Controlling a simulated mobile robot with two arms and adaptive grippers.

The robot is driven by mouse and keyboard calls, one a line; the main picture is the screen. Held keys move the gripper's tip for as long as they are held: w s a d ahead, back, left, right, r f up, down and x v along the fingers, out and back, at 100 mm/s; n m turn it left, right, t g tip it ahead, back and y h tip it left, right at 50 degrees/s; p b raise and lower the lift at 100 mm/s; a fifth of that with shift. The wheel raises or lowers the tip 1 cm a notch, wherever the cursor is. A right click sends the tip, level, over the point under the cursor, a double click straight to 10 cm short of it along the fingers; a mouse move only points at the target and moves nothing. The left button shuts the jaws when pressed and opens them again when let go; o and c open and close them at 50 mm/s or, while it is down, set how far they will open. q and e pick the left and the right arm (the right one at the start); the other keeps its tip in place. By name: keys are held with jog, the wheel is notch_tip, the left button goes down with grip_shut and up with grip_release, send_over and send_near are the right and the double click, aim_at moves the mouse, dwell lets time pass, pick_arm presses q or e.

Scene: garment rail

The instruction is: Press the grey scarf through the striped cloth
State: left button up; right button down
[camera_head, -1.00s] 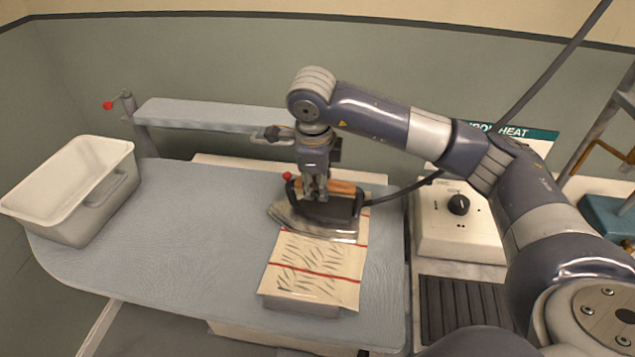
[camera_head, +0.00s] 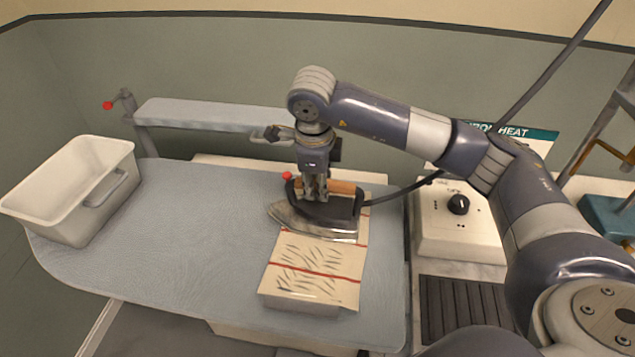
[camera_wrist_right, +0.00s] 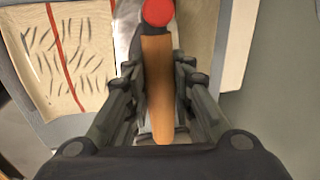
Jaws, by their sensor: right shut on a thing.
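My right gripper (camera_head: 313,190) is shut on the wooden handle of the iron (camera_head: 318,217). The handle (camera_wrist_right: 156,85) also shows between the fingers in the right wrist view. The iron is over the far part of the striped cloth (camera_head: 316,272), its tip toward the left; I cannot tell whether its sole touches the cloth. The cloth is cream with red stripes and dark crease-like marks, and it also shows in the right wrist view (camera_wrist_right: 85,25). A grey edge (camera_head: 300,304), likely the grey scarf, shows below the cloth's near end; the rest is hidden. My left gripper is not in view.
The blue ironing board (camera_head: 200,230) is clear left of the cloth. A white tub (camera_head: 65,225) stands at its left end. A narrow sleeve board (camera_head: 210,115) is behind. A control box with a dial (camera_head: 458,222) stands right, with the iron's cord nearby.

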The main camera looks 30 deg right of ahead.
dwell(0.5)
jog(key=shift+r+p, duration=0.55)
jog(key=shift+r, duration=0.6)
jog(key=s+a, duration=0.4)
jog(key=s, duration=0.1)
jog(key=shift+s+b, duration=0.3)
jog(key=shift+a+f+b, duration=0.1)
jog(key=shift+f+b, duration=1.05)
jog(key=shift+b, duration=0.1)
jog(key=shift+s+f, duration=0.1)
dwell(2.2)
